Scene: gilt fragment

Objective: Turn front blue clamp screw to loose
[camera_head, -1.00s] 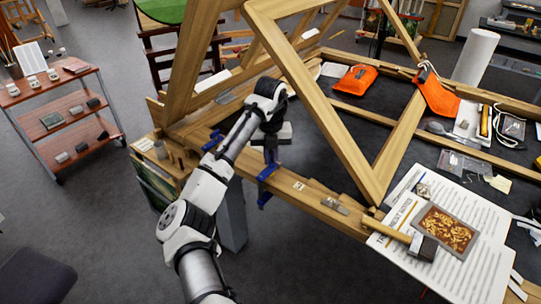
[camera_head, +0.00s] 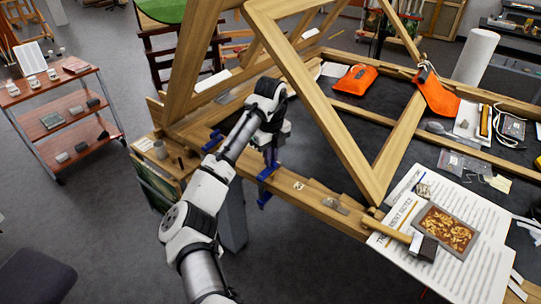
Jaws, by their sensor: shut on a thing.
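Two blue clamps sit on the near wooden rail of the bench. One clamp (camera_head: 265,173) is right under my gripper, with its lower end hanging below the rail's front edge. The other clamp (camera_head: 213,142) is further left along the rail, partly beside my arm. My gripper (camera_head: 270,160) points down over the first clamp and is shut on its top, where the screw is. The fingers and the screw's handle are small and dark, so the exact grip and the screw's angle are hard to see.
A large wooden frame (camera_head: 318,95) leans over the bench just right of my gripper. A grey metal piece (camera_head: 335,205) lies on the rail to the right. A mallet (camera_head: 422,246) and printed sheets (camera_head: 480,262) lie further right. The floor in front is clear.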

